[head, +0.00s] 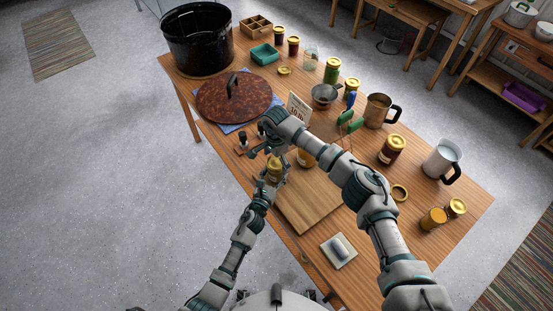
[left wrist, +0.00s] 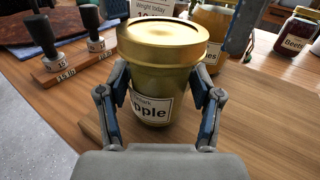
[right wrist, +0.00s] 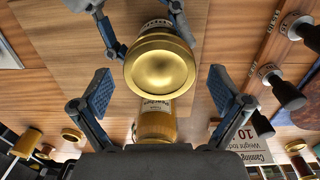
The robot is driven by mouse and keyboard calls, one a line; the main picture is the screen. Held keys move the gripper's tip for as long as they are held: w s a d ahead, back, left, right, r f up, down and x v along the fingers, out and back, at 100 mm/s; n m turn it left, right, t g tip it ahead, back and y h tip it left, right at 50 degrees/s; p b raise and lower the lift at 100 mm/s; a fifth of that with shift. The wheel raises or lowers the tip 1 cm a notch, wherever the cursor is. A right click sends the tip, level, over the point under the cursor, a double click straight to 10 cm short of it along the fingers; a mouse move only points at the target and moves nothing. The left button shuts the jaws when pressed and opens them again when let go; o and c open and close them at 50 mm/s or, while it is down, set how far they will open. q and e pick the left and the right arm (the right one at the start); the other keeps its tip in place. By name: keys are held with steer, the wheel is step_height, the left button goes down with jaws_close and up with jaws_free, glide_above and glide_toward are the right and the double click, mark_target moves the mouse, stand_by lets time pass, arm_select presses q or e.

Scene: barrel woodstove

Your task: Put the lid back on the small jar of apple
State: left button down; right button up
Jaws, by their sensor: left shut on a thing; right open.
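The small apple jar (left wrist: 150,108) stands upright, its label partly hidden by my left gripper. A gold lid (left wrist: 162,42) sits on its mouth and looks about level; I cannot tell whether it is fully seated. The lid also shows from above in the right wrist view (right wrist: 161,68). My left gripper (left wrist: 160,92) is shut around the jar's body, one finger on each side. My right gripper (right wrist: 160,78) is open, its fingers spread apart either side of the lid, not touching it. In the head view the jar (head: 274,171) is partly covered by both hands.
Another gold-lidded jar (head: 306,159) stands close beside the apple jar. Dark-handled stampers in a wooden rack (left wrist: 75,66) and a standing card (head: 298,107) are nearby. A wooden board (head: 312,203) has bare space. A gold ring (head: 400,192) lies to the right.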

steer(key=c, duration=1.2)
steer(key=m, duration=0.7)
steer(key=shift+c, duration=0.2)
steer(key=m, duration=1.6)
steer(key=shift+m, duration=0.3)
steer(key=o, duration=1.3)
steer(key=shift+a, duration=0.1)
steer(key=shift+c, duration=0.2)
